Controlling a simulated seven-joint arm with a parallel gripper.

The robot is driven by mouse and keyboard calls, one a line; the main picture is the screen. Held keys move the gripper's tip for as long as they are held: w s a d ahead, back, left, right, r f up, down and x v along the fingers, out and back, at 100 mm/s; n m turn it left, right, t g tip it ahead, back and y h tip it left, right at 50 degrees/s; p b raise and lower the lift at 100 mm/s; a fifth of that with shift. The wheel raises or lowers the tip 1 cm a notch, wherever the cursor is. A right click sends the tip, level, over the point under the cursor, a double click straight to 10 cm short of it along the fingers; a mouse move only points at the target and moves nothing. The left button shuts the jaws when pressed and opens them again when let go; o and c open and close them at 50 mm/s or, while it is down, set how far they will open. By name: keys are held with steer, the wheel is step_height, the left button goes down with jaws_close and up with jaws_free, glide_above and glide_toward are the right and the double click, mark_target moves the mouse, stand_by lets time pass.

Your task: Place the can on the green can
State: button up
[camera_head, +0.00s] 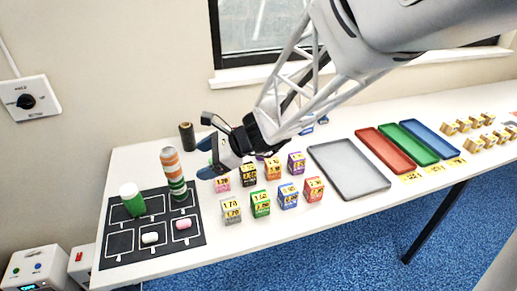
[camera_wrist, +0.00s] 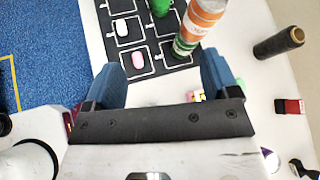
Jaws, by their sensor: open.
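An orange-and-white striped can (camera_head: 170,156) stands upright on top of a green striped can (camera_head: 178,187), on the black mat. In the wrist view the orange can (camera_wrist: 204,14) is at the top, with the green can (camera_wrist: 182,47) showing below it. The two look in contact and roughly aligned. My gripper (camera_head: 207,158) is to the right of the stack, apart from it. In the wrist view my gripper (camera_wrist: 162,78) has its blue fingers spread with nothing between them.
The black mat (camera_head: 118,243) also bears a green bottle with white lid (camera_head: 132,200), a white capsule (camera_head: 150,238) and a pink capsule (camera_head: 182,224). A dark cylinder (camera_head: 187,136) stands behind. Several small boxes (camera_head: 260,203) and a grey tray (camera_head: 347,169) are to the right.

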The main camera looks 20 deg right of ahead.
steer(key=s+d+r+n+h, duration=0.3)
steer(key=s+d+n+h, duration=0.2)
steer(key=s+n, duration=0.4)
steer(key=s+d+r+n+g+h, duration=0.1)
steer(key=s+d+r+n+h, duration=0.2)
steer(key=s+d+n+h, duration=0.3)
steer(key=s+d+n, duration=0.2)
steer(key=s+n, duration=0.1)
steer(key=s, duration=0.2)
steer(key=shift+s+d, duration=0.25)
steer(key=shift+s, duration=0.15)
